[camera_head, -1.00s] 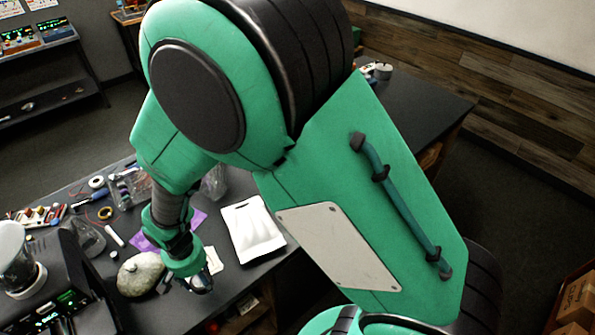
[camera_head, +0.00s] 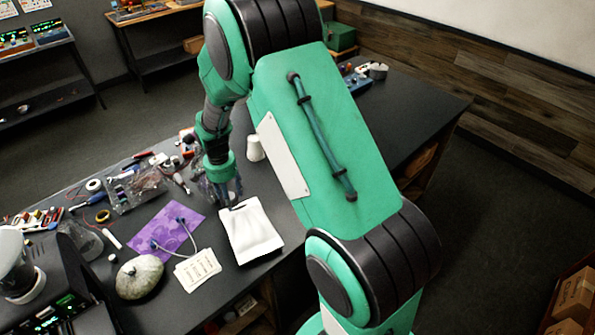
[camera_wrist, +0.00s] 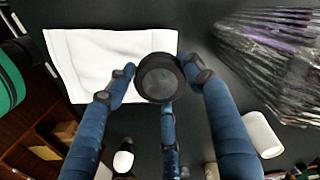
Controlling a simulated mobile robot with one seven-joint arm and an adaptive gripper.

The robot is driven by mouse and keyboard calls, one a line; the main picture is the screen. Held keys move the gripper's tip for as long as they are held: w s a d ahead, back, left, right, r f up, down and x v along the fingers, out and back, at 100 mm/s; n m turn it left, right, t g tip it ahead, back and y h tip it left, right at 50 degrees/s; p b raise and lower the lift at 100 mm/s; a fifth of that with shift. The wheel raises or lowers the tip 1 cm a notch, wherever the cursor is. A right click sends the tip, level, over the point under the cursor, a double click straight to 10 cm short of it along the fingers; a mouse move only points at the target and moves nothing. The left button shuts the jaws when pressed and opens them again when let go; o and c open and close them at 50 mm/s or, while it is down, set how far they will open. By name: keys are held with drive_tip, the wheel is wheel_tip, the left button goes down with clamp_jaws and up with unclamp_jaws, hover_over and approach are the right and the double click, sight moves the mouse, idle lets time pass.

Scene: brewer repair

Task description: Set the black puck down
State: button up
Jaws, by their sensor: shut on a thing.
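The black puck (camera_wrist: 160,78) shows in the wrist view as a dark round piece with a raised rim, between my blue fingertips. My gripper (camera_wrist: 159,71) is shut on it, with fingers at its left and right and a third below. In the head view my gripper (camera_head: 228,194) points down at the far edge of a flat white pouch or tray (camera_head: 252,235). The puck is mostly hidden there by the fingers. In the wrist view the puck overlaps the edge of the white item (camera_wrist: 85,62). I cannot tell whether the puck touches any surface.
A white cup (camera_head: 255,148) stands behind my gripper. A crinkled clear bag (camera_wrist: 275,65) lies close by in the wrist view. A purple sheet (camera_head: 165,230), white card (camera_head: 197,269) and grey-green stone-like lump (camera_head: 139,276) lie to the left. Dark tabletop (camera_head: 400,115) is clear at right.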

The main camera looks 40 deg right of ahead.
drive_tip(key=w+d+m, duration=0.1)
drive_tip(key=d+m, duration=0.3)
drive_tip(key=d, duration=1.3)
drive_tip(key=w+d+r+m, duration=0.1)
drive_tip(key=d+m, duration=0.2)
drive_tip(key=d, duration=1.4)
drive_tip(key=shift+w+d+r+m+p, duration=0.2)
drive_tip(key=shift+w+m+p, duration=0.1)
drive_tip(key=shift+m+p, duration=0.15)
drive_tip(key=shift+f, duration=3.1)
drive_tip(key=shift+f, duration=1.85)
drive_tip(key=shift+f, duration=0.15)
